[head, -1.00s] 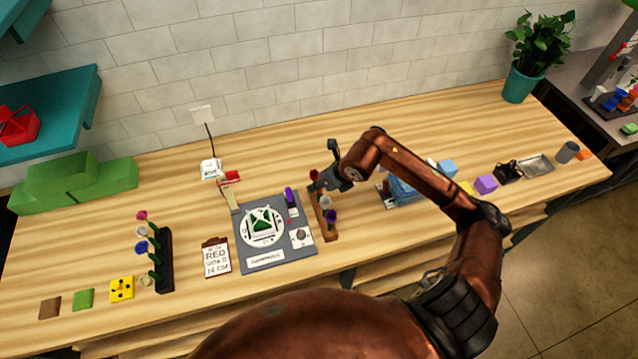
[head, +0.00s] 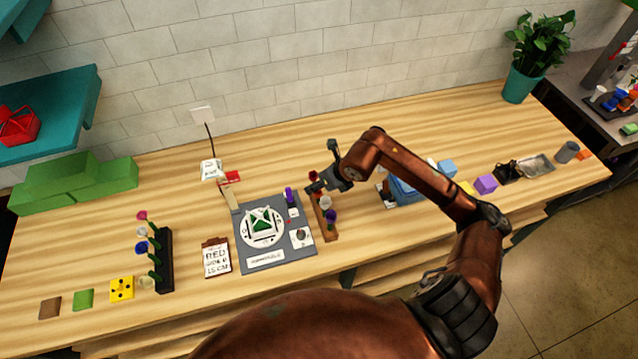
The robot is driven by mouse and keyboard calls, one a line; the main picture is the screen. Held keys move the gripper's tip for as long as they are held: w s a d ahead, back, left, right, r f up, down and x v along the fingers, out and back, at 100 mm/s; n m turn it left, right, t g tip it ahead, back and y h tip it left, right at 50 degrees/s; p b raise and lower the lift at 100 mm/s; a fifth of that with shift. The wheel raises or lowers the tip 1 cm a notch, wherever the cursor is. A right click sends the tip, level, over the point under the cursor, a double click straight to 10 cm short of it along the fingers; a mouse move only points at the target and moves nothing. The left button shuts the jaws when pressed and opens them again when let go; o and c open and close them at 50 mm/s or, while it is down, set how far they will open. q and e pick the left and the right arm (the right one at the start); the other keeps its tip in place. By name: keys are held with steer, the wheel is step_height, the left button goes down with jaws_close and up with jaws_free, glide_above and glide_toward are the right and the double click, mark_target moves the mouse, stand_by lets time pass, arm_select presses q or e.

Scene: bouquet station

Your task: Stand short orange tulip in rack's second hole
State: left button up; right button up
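A brown wooden rack (head: 330,234) stands right of the grey mat. A dark red flower (head: 312,175), a whitish flower (head: 326,203) and a purple flower (head: 331,216) show at it. A black rack (head: 165,270) at the left bears several flowers, pink, white, blue and pale. I cannot make out an orange tulip in either rack, and the rack holes are too small to tell. My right gripper (head: 322,167) is over the far end of the brown rack, its fingers spread apart, close to the dark red flower. It hides part of that end. My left gripper is out of view.
A grey mat (head: 280,256) holds a white plate with a green and white item. A card (head: 216,257) with writing lies left of it. Blue items (head: 402,191) lie under my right forearm. Green blocks (head: 75,180) stand at the back left.

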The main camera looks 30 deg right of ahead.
steer(key=shift+r, duration=0.15)
stand_by(0.3)
steer(key=p+v, duration=0.2)
steer(key=v, duration=0.4)
steer(key=shift+p, duration=0.35)
stand_by(0.8)
steer(key=shift+s+r, duration=0.1)
steer(key=o, duration=0.6)
steer(key=shift+c, duration=0.2)
